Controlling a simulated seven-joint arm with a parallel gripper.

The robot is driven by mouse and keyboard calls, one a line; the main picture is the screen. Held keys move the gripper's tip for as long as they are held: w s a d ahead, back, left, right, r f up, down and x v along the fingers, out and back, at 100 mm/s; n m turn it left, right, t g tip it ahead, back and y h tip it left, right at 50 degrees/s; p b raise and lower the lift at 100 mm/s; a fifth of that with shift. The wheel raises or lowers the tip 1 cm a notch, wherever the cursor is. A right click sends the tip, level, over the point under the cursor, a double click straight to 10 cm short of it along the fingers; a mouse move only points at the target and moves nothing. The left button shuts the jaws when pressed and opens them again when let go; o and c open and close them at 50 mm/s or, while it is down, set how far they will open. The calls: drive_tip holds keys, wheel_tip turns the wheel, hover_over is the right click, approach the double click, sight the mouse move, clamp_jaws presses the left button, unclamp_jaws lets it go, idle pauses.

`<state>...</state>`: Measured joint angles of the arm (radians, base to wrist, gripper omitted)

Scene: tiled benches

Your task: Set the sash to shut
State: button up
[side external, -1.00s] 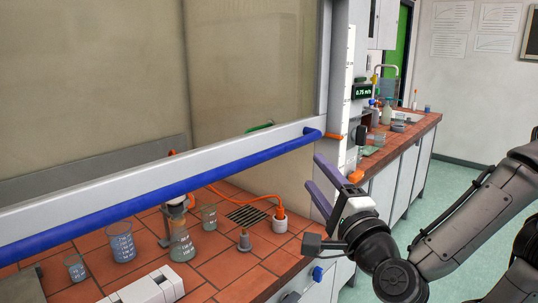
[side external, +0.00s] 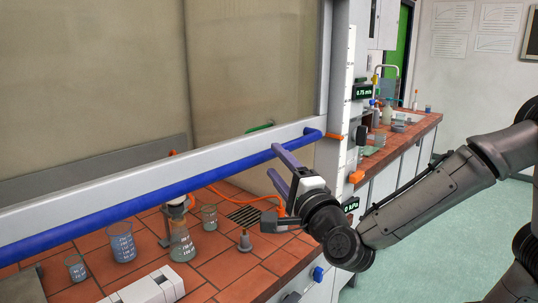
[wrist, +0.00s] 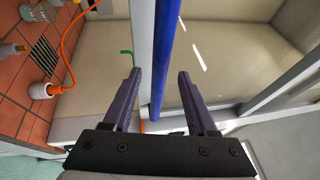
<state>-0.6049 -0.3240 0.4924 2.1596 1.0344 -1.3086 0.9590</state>
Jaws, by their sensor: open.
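The fume hood sash (side external: 95,185) is a glass pane with a white lower frame, raised above the red tiled bench. A blue handle bar (side external: 165,197) runs along its lower edge; it also shows in the wrist view (wrist: 166,55). My gripper (side external: 273,165) is open and empty, near the right end of the bar. In the wrist view the bar runs between the two purple fingers (wrist: 155,95), ahead of the palm. I cannot tell whether either finger touches it. An orange marker (side external: 333,137) sits by the scale on the right post.
Several glass beakers and flasks (side external: 122,242) stand on the bench under the sash. A white block (side external: 150,288) lies at the front edge. An orange cable (side external: 245,199) crosses the bench. The green floor at right is free.

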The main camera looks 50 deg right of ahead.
sight(271, 158)
drive_tip(key=shift+x, duration=2.2)
clamp_jaws()
